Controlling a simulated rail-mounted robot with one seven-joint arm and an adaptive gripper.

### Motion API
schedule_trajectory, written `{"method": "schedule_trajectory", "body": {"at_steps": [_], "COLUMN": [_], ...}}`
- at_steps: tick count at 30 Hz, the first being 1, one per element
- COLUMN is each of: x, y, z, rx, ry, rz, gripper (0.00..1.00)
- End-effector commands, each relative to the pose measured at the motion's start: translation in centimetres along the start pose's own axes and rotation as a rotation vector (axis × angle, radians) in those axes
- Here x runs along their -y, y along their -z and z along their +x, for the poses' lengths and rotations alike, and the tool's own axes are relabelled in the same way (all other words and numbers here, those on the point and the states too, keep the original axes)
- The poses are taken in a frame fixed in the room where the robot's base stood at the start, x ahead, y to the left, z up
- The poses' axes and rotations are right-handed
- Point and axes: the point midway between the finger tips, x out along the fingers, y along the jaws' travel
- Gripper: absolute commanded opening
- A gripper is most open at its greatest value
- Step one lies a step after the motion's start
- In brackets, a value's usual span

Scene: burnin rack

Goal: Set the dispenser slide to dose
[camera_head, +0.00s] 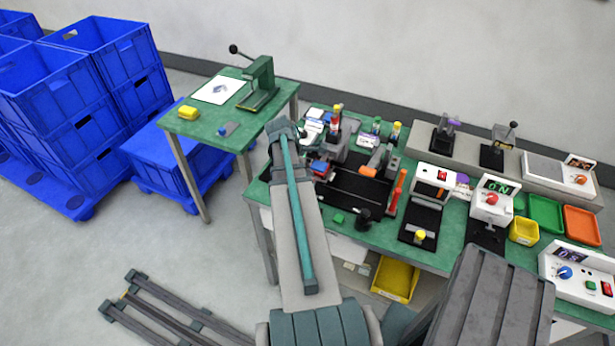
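I cannot pick out the dispenser for certain. A black plate (419,212) with a yellow knob (420,236) near its front end lies on the green bench; it may be a slide, but no dose mark can be read. Bottle-like items stand at the back of the bench, one with a red part (334,124) and one with a yellow top (396,128). My arm rises from the bottom middle and covers part of the bench's left side. I cannot make out my gripper or its fingers.
The green bench (345,228) is crowded with fixtures and control boxes, including one with a red button (492,199). A yellow bin (524,231) and green and orange trays (581,226) are at the right. Blue crates (118,60) stand left.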

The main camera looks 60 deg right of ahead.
Motion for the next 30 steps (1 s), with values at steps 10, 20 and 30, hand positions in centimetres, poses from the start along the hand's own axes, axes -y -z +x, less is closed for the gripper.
{"method": "schedule_trajectory", "body": {"at_steps": [10, 20, 30], "x": [0.0, -0.1, -0.1], "y": [0.0, 0.0, 0.0], "z": [0.0, -2.4, -8.7], "rx": [0.000, 0.000, 0.000], "ry": [0.000, -0.003, -0.003], "rz": [0.000, 0.000, 0.000], "gripper": [0.53, 0.53, 0.53]}}
